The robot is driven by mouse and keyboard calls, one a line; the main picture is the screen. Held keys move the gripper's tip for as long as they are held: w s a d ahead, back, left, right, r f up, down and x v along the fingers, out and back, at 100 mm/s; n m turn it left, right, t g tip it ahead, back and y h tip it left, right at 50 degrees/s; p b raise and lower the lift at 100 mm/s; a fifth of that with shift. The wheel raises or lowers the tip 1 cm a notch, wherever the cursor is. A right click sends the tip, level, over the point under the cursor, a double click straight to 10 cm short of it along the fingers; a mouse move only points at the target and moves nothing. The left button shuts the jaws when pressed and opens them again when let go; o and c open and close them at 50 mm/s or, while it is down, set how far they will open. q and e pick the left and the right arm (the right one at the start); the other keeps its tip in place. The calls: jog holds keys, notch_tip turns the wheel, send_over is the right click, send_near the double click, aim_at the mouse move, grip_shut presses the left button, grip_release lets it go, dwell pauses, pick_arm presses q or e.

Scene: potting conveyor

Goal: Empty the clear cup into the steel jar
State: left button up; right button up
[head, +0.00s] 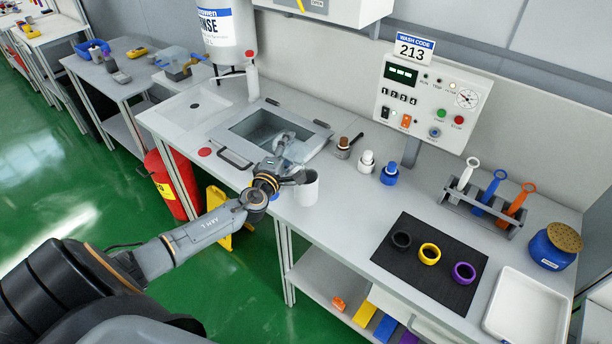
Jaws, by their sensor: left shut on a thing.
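The clear cup (297,152) is a see-through vessel, hard to make out against the steel basin behind it. My left gripper (287,160) is shut on the clear cup and holds it by the basin's front right corner. The steel jar (308,191) is a plain pale grey cylinder standing upright on the counter, just below and right of the gripper. The gripper partly covers the jar's upper left side. The cup's exact tilt and its contents cannot be told. My right gripper is not in view.
A sunken basin (238,131) lies behind the gripper. Small bottles (389,174) stand right of it, under a control panel (430,103). A black mat (411,276) with rings, a tool rack (482,212), a blue pot (551,250) and a white tray (519,311) lie further right.

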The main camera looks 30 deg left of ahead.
pick_arm(q)
jog(key=shift+d+r+m, duration=0.1)
jog(key=shift+r+m, duration=0.05)
jog(key=shift+m, duration=0.15)
jog(key=shift+f+t+b, duration=0.2)
jog(key=shift+t+b, duration=0.1)
jog(key=shift+b, duration=0.1)
